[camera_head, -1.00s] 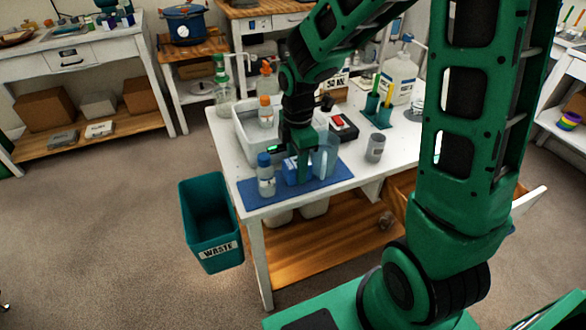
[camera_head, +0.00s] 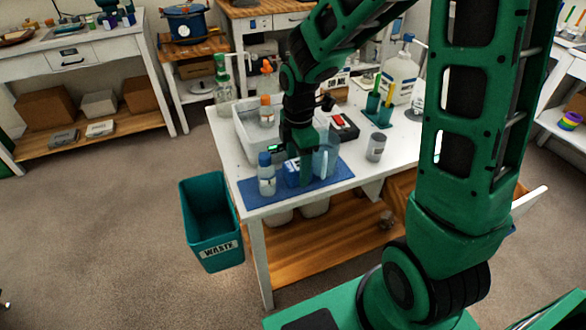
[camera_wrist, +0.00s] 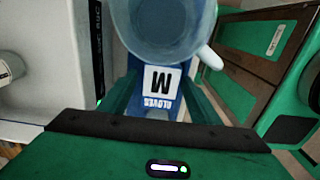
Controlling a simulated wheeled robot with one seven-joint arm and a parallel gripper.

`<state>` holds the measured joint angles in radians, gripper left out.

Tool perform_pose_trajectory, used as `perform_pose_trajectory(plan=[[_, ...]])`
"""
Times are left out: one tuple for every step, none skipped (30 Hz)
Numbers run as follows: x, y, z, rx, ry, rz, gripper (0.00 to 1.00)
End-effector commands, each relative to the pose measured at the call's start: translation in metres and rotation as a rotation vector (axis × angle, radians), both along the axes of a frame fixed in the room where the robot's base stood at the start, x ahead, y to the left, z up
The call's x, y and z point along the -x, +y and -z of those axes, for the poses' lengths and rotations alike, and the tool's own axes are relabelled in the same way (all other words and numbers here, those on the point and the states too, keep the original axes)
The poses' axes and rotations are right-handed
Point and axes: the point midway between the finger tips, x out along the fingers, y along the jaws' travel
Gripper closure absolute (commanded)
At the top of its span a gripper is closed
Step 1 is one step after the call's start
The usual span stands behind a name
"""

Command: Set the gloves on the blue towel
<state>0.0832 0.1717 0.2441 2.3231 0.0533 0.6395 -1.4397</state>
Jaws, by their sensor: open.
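The gloves are a blue box (camera_head: 291,174) with a white label, on the blue towel (camera_head: 253,197) at the front of the white table. In the wrist view the gloves box (camera_wrist: 160,85) shows a "GLOVES" "M" label and lies between the two green fingers. My gripper (camera_head: 302,176) points down at the box and is open around it. A finger hides part of the box in the head view; its underside is hidden, but it appears to rest on the towel.
A clear pitcher (camera_head: 326,160) stands close beside the box; it also shows in the wrist view (camera_wrist: 165,25). A blue-capped bottle (camera_head: 266,178) stands left on the towel. A white tub (camera_head: 246,140), a grey cup (camera_head: 376,147) and a teal waste bin (camera_head: 212,225) are near.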

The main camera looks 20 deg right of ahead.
Motion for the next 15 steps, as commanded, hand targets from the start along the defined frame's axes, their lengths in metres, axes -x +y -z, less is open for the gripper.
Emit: perform_pose_trajectory(plan=[[-0.001, 0.0, -0.007, 0.0, -0.005, 0.0, 0.43], [-0.001, 0.0, -0.012, 0.0, -0.005, 0.001, 0.43], [-0.001, 0.0, -0.019, 0.0, -0.006, 0.001, 0.43], [-0.001, 0.0, -0.025, 0.0, -0.007, 0.001, 0.43], [-0.001, 0.0, -0.031, 0.0, -0.007, 0.001, 0.43], [-0.001, 0.0, -0.04, 0.0, -0.007, 0.001, 0.43], [-0.001, 0.0, -0.046, -0.001, -0.007, 0.001, 0.43], [-0.001, 0.0, -0.052, 0.0, -0.006, 0.001, 0.43], [-0.001, 0.0, -0.06, 0.0, -0.007, 0.001, 0.43], [-0.001, 0.0, -0.066, 0.0, -0.006, 0.001, 0.43], [-0.001, 0.0, -0.072, 0.0, -0.005, 0.001, 0.43], [-0.001, 0.0, -0.079, 0.0, -0.006, 0.001, 0.43], [-0.001, 0.0, -0.084, 0.0, -0.005, 0.001, 0.43], [-0.001, 0.0, -0.088, 0.0, -0.005, 0.0, 0.43], [-0.001, 0.0, -0.094, 0.0, -0.004, 0.0, 0.43]])
